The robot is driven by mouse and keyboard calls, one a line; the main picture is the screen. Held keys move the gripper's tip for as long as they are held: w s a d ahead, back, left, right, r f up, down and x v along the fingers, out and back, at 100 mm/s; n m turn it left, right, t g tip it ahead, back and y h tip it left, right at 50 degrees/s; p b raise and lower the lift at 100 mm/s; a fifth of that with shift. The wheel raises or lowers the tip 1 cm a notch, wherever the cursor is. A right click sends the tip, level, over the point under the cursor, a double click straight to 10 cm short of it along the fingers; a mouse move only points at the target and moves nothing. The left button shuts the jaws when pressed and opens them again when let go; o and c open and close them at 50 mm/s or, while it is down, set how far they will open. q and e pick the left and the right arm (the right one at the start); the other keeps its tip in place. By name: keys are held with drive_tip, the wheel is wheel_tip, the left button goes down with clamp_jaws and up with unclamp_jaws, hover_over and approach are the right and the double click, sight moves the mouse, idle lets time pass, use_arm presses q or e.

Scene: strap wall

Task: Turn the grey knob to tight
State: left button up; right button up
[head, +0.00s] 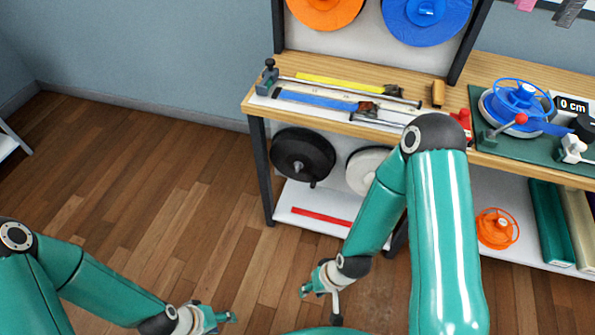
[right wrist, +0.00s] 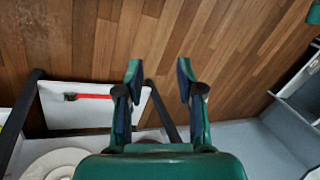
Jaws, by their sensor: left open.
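A small dark grey knob (head: 270,63) tops a grey clamp block at the left end of the wooden bench (head: 345,67). I cannot tell from its look how tight it is. My left gripper (head: 222,319) is open, low at the bottom of the head view, over the floor and well away from the bench. My right gripper (head: 320,300) hangs in front of the bench, below its top. In the right wrist view its two fingers (right wrist: 160,72) are apart with only floor between them. Neither gripper touches the knob.
Blue and yellow straps (head: 317,99) and metal bars lie by the clamp block. A blue handwheel (head: 520,96) and a red-knobbed lever (head: 521,118) stand on a green plate at right. Reels and a red strip (head: 321,216) sit below.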

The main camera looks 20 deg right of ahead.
drive_tip(key=w+f+t+h+b, duration=0.2)
drive_tip(key=w+f+t+b, duration=0.2)
drive_tip(key=w+f+b, duration=0.55)
drive_tip(key=m+t+h+b, duration=0.5)
drive_tip(key=t+h+b, duration=0.6)
drive_tip(key=b, duration=0.6)
approach(297, 168)
drive_tip(key=shift+g+h, duration=0.4)
drive_tip(key=shift+g, duration=0.1)
drive_tip(key=b+x, duration=0.1)
drive_tip(key=x, duration=0.3)
drive_tip(key=b+x, duration=0.2)
drive_tip(key=x, duration=0.2)
drive_tip(key=shift+w+a+r, duration=0.1)
drive_tip(key=shift+w+a, duration=0.1)
drive_tip(key=shift+w, duration=0.3)
